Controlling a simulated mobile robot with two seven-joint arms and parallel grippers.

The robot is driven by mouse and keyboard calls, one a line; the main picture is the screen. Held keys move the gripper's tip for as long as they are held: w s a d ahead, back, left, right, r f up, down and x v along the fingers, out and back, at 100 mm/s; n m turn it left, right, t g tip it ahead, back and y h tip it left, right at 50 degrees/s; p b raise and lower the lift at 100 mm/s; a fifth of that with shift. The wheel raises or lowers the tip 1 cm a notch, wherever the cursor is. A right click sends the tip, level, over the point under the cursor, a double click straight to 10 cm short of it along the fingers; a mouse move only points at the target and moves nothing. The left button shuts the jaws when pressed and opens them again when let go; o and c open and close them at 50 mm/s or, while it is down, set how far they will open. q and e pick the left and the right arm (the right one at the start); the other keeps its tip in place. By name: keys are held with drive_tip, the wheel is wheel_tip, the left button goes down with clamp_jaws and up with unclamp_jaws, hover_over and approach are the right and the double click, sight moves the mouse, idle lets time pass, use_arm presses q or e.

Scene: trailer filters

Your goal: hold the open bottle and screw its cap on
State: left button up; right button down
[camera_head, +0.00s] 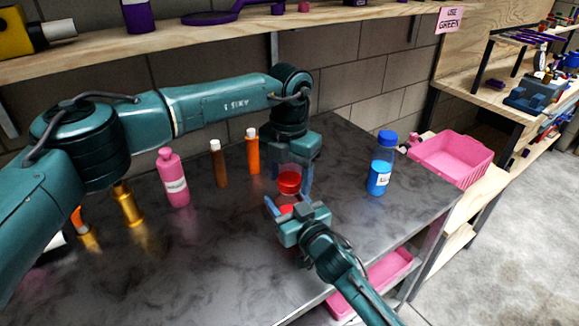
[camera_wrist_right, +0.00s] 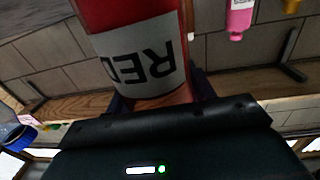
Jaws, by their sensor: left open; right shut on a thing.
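The red bottle (camera_head: 285,209) stands between the fingers of my right gripper (camera_head: 288,207), which is shut on it. In the right wrist view the bottle (camera_wrist_right: 115,15) fills the upper middle, its white label reading RED upside down. I cannot tell whether the cap is seated on the neck. The lower part of the bottle is hidden by my right gripper.
A blue bottle (camera_head: 380,170) stands to the right on the dark table (camera_head: 230,250). A pink bottle (camera_head: 173,180), a brown bottle (camera_head: 218,165) and an orange bottle (camera_head: 253,152) stand to the left. A pink bin (camera_head: 455,158) is beyond the right edge.

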use_arm(q)
drive_tip(key=c, duration=1)
drive_tip(key=shift+m, duration=0.8)
drive_tip(key=o, duration=1.2)
drive_tip(key=shift+c, duration=0.2)
drive_tip(key=shift+r, duration=0.1)
wheel_tip(320, 180, up, 12)
